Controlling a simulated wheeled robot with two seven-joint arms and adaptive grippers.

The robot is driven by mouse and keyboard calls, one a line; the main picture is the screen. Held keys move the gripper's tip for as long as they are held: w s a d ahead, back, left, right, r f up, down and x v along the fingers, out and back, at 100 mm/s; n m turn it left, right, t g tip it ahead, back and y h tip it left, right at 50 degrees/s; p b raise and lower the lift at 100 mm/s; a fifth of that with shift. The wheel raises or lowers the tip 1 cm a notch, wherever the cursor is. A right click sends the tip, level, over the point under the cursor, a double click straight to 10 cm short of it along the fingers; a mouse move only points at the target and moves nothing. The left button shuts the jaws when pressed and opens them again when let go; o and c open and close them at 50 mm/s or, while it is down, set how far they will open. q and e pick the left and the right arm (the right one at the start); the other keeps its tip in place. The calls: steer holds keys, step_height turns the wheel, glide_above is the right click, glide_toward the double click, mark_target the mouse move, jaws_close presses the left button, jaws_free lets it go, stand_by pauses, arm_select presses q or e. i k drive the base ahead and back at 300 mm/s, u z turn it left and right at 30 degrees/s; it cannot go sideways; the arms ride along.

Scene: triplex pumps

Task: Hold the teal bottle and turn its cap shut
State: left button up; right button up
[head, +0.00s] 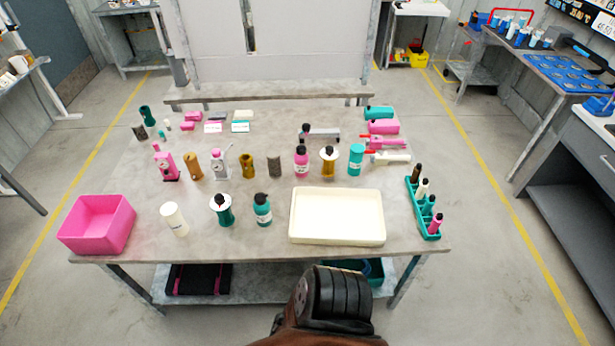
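A teal bottle (263,210) with a black cap and a pale label stands upright near the front middle of the table in the head view. The cap (261,198) sits on top of the bottle; I cannot tell how tight it is. Neither of my grippers is in view, and nothing touches the bottle.
A teal dispenser with a white disc (224,214) stands just left of the bottle, and a white cylinder (175,219) farther left. A cream tray (337,239) lies to the right. A pink bin (97,225) stands at the left corner. Several bottles and cylinders stand behind.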

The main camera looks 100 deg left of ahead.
mark_target(260, 199)
steer(key=i, duration=0.4)
steer(key=u, duration=2.75)
